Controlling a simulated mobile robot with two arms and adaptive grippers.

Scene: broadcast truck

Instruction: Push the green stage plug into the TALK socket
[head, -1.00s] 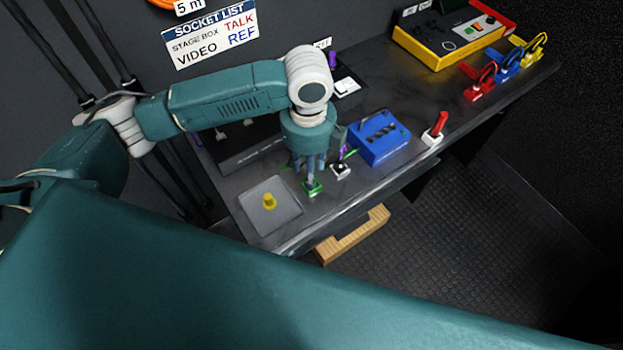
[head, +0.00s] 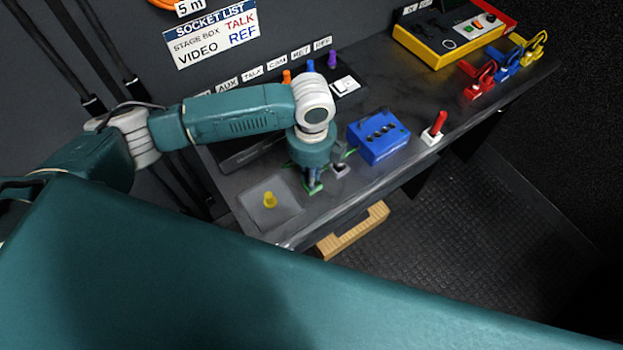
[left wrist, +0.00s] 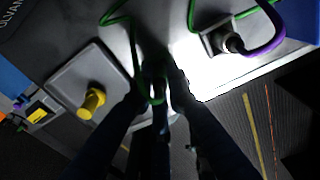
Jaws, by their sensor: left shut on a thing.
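My left gripper (head: 312,184) points down at the near part of the desk, shut on the green stage plug (head: 316,188). Only a little green shows at the fingertips in the head view. In the left wrist view the fingers (left wrist: 160,88) are close together, with the green cable (left wrist: 131,45) looping beside them; the plug body is mostly hidden. The TALK label (head: 253,72) is on the back wall, in the row above the socket panel. The TALK socket itself is hidden behind my left arm. My right gripper is not in view.
A grey tray (head: 285,214) with a yellow knob (head: 270,200) lies left of the gripper. A small block with a purple-cabled plug (left wrist: 235,43) is close on the right. A blue box (head: 380,138) stands further right. Orange, blue and purple plugs stand at the panel.

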